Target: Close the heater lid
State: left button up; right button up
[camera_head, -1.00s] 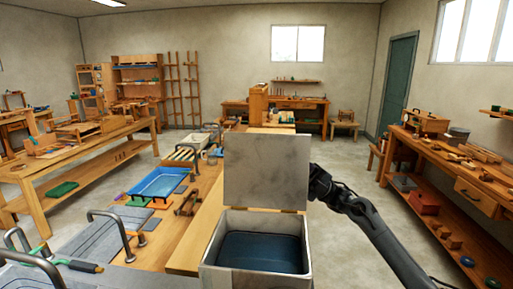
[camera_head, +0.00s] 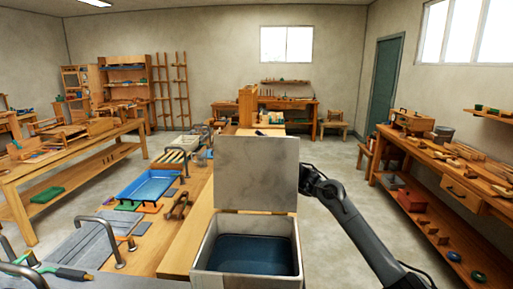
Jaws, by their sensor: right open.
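The heater is a grey metal box (camera_head: 207,253) at the bottom centre, with dark blue water or lining inside. Its lid (camera_head: 256,172) stands upright, hinged at the box's far edge, so the box is open. My right arm comes in from the lower right and reaches the lid's right edge. My right gripper (camera_head: 305,172) is beside that edge, with its fingers mostly hidden behind the lid. I cannot tell whether it touches the lid. My left gripper is not in view.
A wooden bench with a blue tray (camera_head: 150,186), metal handles (camera_head: 107,240) and tools lies left of the heater. A long workbench (camera_head: 450,170) runs along the right.

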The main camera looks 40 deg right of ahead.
jog(key=shift+a+r, duration=0.1)
grip_shut()
dwell(0.4)
